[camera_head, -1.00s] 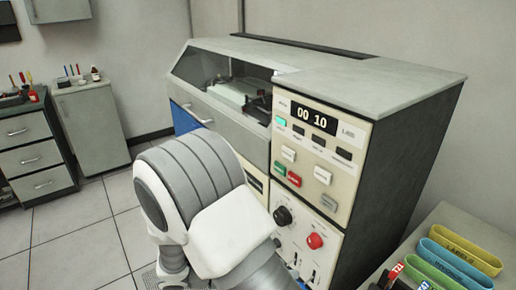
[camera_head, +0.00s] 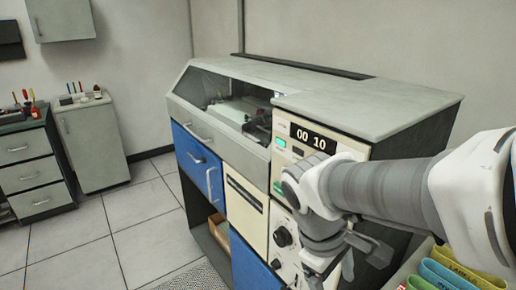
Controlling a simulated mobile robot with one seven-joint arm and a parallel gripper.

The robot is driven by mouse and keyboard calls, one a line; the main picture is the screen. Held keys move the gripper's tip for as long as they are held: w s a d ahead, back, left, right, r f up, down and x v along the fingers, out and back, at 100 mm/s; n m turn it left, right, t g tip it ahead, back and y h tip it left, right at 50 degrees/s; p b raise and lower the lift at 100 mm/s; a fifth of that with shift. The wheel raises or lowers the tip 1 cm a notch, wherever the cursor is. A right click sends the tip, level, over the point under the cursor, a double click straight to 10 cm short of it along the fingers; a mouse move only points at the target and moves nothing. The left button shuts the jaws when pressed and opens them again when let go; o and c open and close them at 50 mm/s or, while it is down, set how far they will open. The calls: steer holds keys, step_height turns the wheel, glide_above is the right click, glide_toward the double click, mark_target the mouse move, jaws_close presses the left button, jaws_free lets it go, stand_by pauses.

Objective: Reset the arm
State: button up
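My arm reaches in from the right edge, in front of the right part of a card machine (camera_head: 330,88). Its white and grey wrist covers much of the machine's control panel (camera_head: 281,155). My gripper (camera_head: 348,258) hangs below the wrist, in front of the lower panel. Its fingers are not clear, so I cannot tell whether it is open or holds anything. The display (camera_head: 313,137) reads 00 10.
A brown box (camera_head: 218,229) is in the open bay under the machine. Cabinets (camera_head: 92,140) stand at the left. The tiled floor (camera_head: 130,235) in front is clear.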

step_height(320, 180, up, 7)
steer(key=s+m+t+y, duration=0.3)
steer(key=m+t, duration=0.2)
steer(key=m, duration=0.3)
steer(key=shift+d, duration=0.45)
steer(key=shift+w+f, duration=0.1)
stand_by(0.6)
